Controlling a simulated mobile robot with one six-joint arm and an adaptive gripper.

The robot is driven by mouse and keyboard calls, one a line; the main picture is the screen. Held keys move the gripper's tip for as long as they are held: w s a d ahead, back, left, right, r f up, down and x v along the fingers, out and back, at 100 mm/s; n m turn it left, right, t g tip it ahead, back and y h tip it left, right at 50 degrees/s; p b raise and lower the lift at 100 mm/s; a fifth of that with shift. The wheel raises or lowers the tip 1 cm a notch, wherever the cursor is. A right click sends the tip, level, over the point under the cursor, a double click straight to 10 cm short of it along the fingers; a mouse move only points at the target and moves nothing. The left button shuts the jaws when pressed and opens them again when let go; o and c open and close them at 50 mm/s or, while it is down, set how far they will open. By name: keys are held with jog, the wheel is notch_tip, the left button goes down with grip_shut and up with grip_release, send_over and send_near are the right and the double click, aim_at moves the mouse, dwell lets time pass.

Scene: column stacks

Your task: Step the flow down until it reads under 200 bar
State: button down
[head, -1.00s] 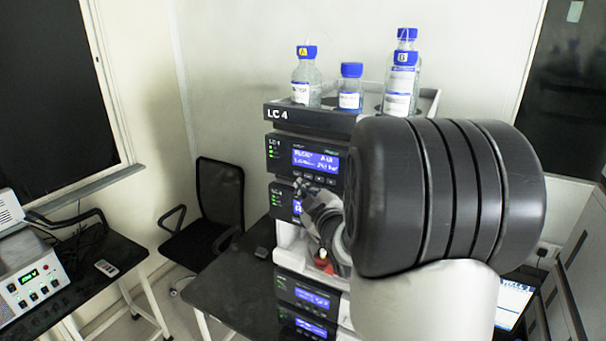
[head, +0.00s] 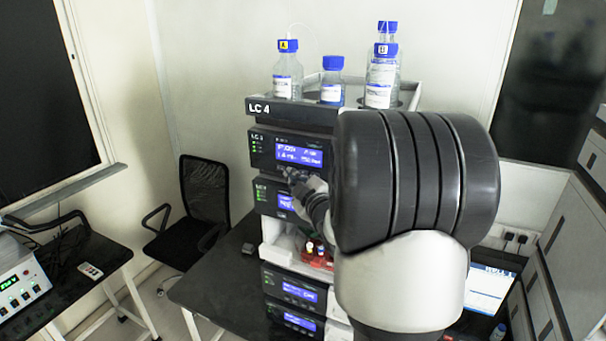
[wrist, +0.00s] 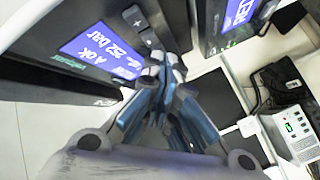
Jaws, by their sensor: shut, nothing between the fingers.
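The pump module (head: 262,150) sits high in the LC stack, with a lit blue display (head: 299,153). The display also shows in the wrist view (wrist: 100,50), tilted; it reads "bar" after a number that looks like 252, but I cannot read it surely. Small grey buttons (wrist: 133,15) lie along the panel beside the display. My gripper (head: 290,174) is at the panel just below the display. In the wrist view my gripper (wrist: 166,62) is shut and empty, its tips by the button row. I cannot tell whether they touch a button; the tips hide part of the row.
A second module's display (wrist: 240,12) is below the pump. Blue-capped bottles (head: 288,75) stand on top of the stack. A red-based item (head: 318,255) sits in an open bay below. A black chair (head: 203,190) and a side bench (head: 100,250) are at left.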

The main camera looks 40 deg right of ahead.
jog(key=shift+w+d, duration=0.1)
jog(key=shift+d, duration=0.1)
dwell(0.7)
jog(key=shift+w+d+b, duration=0.1)
jog(key=shift+d+b, duration=0.15)
jog(key=shift+b, duration=0.15)
jog(key=shift+w+d, duration=0.15)
jog(key=shift+d, duration=0.2)
dwell(0.5)
jog(key=shift+a+b, duration=0.15)
jog(key=shift+b, duration=0.2)
jog(key=shift+s+a+b, duration=0.35)
jog(key=shift+a+b, duration=0.15)
jog(key=shift+a, duration=0.15)
jog(key=shift+s+a+b, duration=0.3)
jog(key=shift+a+b, duration=0.2)
jog(key=shift+a, duration=0.25)
jog(key=shift+s+a+b, duration=0.35)
jog(key=shift+a+b, duration=0.1)
jog(key=shift+a, duration=0.35)
jog(key=shift+s+a+b, duration=0.3)
jog(key=shift+a+b, duration=0.2)
jog(key=shift+a, duration=0.25)
